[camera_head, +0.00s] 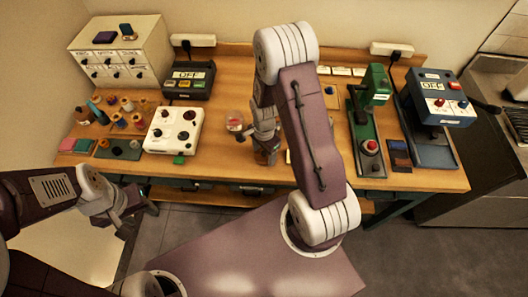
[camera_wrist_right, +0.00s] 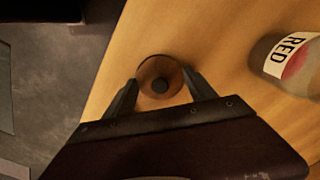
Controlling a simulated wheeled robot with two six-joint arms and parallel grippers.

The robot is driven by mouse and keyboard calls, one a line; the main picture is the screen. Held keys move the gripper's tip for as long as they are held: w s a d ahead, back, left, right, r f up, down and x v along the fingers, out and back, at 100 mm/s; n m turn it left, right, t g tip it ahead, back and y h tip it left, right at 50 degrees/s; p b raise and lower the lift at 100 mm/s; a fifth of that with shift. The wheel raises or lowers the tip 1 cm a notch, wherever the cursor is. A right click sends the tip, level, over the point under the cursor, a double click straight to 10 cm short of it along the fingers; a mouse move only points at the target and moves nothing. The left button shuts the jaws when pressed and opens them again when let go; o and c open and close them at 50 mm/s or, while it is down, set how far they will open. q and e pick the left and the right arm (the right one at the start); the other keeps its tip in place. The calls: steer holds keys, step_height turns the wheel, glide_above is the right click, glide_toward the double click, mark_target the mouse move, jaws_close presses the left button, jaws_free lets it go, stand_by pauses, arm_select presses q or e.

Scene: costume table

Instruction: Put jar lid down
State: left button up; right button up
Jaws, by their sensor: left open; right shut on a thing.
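My right gripper (camera_wrist_right: 160,88) is shut on the jar lid (camera_wrist_right: 159,70), a round brownish disc with a dark knob, near the table's front edge. I cannot tell whether the lid touches the wood. A clear jar labelled RED (camera_wrist_right: 290,62) with reddish contents lies to the right of the lid in the wrist view; in the head view the jar (camera_head: 235,121) is left of my right gripper (camera_head: 265,148). My right arm hides much of the table's middle. My left gripper (camera_head: 130,218) is open and empty, in front of the table at the left.
On the table (camera_head: 220,165) stand a white device with knobs (camera_head: 173,130), a black OFF box (camera_head: 188,80), a drawer cabinet (camera_head: 120,55), several spools (camera_head: 120,120), a green press (camera_head: 374,85) and a blue box (camera_head: 440,97). Bare wood lies around the jar.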

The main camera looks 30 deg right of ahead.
mark_target(264, 152)
steer(key=o, duration=1.3)
steer(key=shift+w, duration=0.1)
steer(key=shift+r, duration=0.1)
step_height(264, 152, up, 12)
steer(key=s+a+n, duration=0.1)
steer(key=s+n, duration=0.1)
steer(key=n, duration=0.3)
steer(key=s+a+r+n, duration=0.1)
steer(key=s+a+n, duration=0.1)
steer(key=n, duration=0.3)
steer(key=s+a+n+t, duration=0.1)
steer(key=s+n, duration=0.3)
steer(key=shift+s+a+r+n, duration=0.25)
steer(key=shift+a+n, duration=0.05)
steer(key=shift+n, duration=0.1)
